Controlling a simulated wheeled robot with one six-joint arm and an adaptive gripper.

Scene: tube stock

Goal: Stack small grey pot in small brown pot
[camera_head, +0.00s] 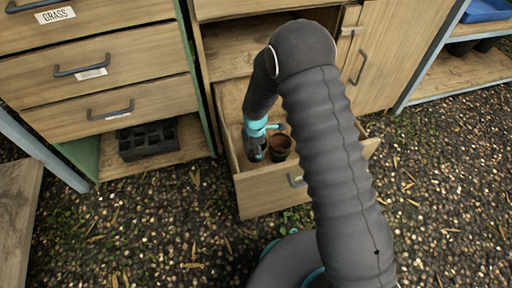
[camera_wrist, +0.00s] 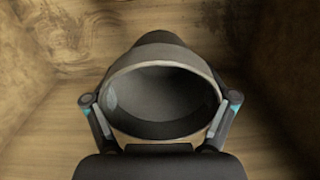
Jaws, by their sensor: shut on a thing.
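The small grey pot (camera_wrist: 160,65) fills the middle of the wrist view, its open mouth facing the camera. My gripper (camera_wrist: 160,118) is shut on it, one finger at each side of its rim. In the head view my gripper (camera_head: 256,150) points down inside the open drawer, where the grey pot is mostly hidden by it. The small brown pot (camera_head: 280,143) stands upright in the drawer just right of my gripper. I cannot tell whether the two pots touch. The brown pot is not clearly visible in the wrist view.
The open drawer (camera_head: 262,202) has wooden walls close around the pots. A closed drawer cabinet (camera_head: 100,60) stands to the left, with a black tray (camera_head: 147,141) on its low shelf. A blue tray (camera_head: 487,10) sits on a shelf at upper right. Gravel ground lies in front.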

